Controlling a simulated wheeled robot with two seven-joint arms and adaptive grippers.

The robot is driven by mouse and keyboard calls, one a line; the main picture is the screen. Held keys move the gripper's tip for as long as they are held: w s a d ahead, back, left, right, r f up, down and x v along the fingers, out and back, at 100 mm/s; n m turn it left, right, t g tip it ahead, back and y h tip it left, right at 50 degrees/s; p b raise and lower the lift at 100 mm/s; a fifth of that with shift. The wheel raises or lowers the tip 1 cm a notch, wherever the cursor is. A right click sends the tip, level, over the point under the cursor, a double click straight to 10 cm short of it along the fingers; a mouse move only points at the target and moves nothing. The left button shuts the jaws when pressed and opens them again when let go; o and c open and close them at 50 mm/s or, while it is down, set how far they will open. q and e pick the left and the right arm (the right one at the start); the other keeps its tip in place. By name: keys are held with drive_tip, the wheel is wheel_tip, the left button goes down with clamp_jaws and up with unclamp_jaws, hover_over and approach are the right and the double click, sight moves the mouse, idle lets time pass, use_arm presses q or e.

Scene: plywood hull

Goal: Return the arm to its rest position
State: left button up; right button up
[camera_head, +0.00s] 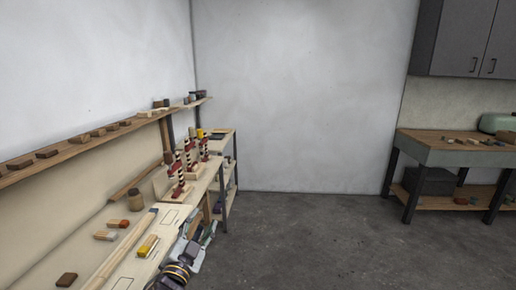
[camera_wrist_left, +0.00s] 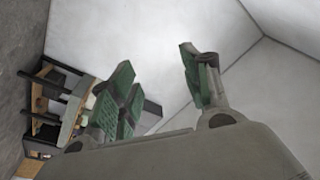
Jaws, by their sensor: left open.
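My left arm shows at the bottom of the head view, beside the front edge of the workbench (camera_head: 135,262). Its gripper (camera_head: 205,236) is near the bench's right end, partly hidden behind the wrist. In the left wrist view the two green-padded fingers of the left gripper (camera_wrist_left: 158,82) stand wide apart. Nothing is between them; bare wall shows through the gap. My right gripper is in neither view.
A wall shelf (camera_head: 75,147) runs above. A second table (camera_head: 460,154) stands right. Floor between is clear.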

use_arm(q)
drive_tip(key=s+a+f+n+g+y, duration=0.2)
drive_tip(key=s+a+f+n+g, duration=0.15)
drive_tip(key=f, duration=0.45)
drive_tip(key=s+a+f+n+g+y, duration=0.25)
drive_tip(key=s+f+g, duration=0.2)
drive_tip(key=f, duration=0.35)
drive_tip(key=s+f+n+g+h, duration=0.1)
drive_tip(key=s+f+g, duration=0.35)
drive_tip(key=s, duration=0.45)
drive_tip(key=s+f+g+h, duration=0.1)
drive_tip(key=s+f+g, duration=0.2)
drive_tip(key=s+f, duration=0.45)
wheel_tip(320, 180, down, 31)
drive_tip(key=s+a+g, duration=0.1)
drive_tip(key=s, duration=0.2)
drive_tip(key=s+a+f, duration=0.3)
drive_tip(key=s+f, duration=0.7)
drive_tip(key=s+a+f+g, duration=0.1)
drive_tip(key=s+a+f, duration=0.3)
drive_tip(key=s+f, duration=0.5)
drive_tip(key=shift+s+f, duration=0.35)
drive_tip(key=shift+s, duration=0.75)
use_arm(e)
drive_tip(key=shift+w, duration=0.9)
